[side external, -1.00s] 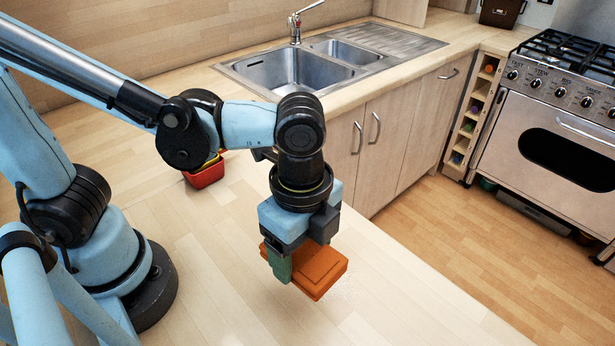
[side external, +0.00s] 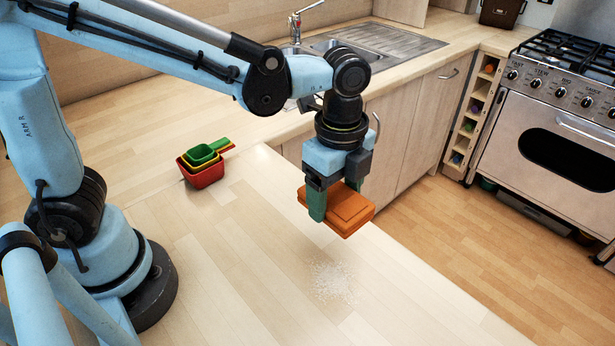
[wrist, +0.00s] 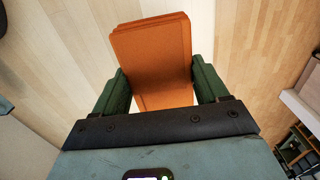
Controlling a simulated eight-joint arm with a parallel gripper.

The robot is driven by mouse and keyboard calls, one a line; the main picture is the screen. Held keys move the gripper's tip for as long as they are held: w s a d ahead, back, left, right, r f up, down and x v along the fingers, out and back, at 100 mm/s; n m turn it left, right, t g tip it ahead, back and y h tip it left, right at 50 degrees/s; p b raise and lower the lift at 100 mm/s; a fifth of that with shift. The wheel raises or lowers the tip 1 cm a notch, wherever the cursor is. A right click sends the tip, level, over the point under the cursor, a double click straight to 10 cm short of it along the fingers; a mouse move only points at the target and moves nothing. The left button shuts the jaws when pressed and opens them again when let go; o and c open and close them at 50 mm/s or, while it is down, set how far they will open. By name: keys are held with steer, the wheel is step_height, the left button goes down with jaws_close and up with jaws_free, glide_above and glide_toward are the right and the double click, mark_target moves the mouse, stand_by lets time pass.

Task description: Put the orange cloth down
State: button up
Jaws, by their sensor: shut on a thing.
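The orange cloth (side external: 350,208) is a folded, flat block. My gripper (side external: 333,202) is shut on it, with a green finger on either side. The cloth is held above the wooden counter (side external: 250,270), close to the counter's edge on the floor side. In the wrist view the cloth (wrist: 152,55) sits between the two green fingers of my gripper (wrist: 155,88) and reaches out beyond them. Its underside is hidden in both views.
A patch of white grains (side external: 332,282) lies on the counter below and in front of the cloth. Nested red, yellow and green measuring cups (side external: 203,165) stand near the back of the counter. A sink (side external: 330,45) and cooker (side external: 555,130) are beyond.

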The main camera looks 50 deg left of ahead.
steer(key=w+a+f, duration=0.2)
steer(key=w+a, duration=0.1)
steer(key=w+a+f, duration=0.3)
steer(key=shift+a+f, duration=0.2)
steer(key=shift+f, duration=1.95)
steer(key=shift+f, duration=0.15)
steer(key=o, duration=1.2)
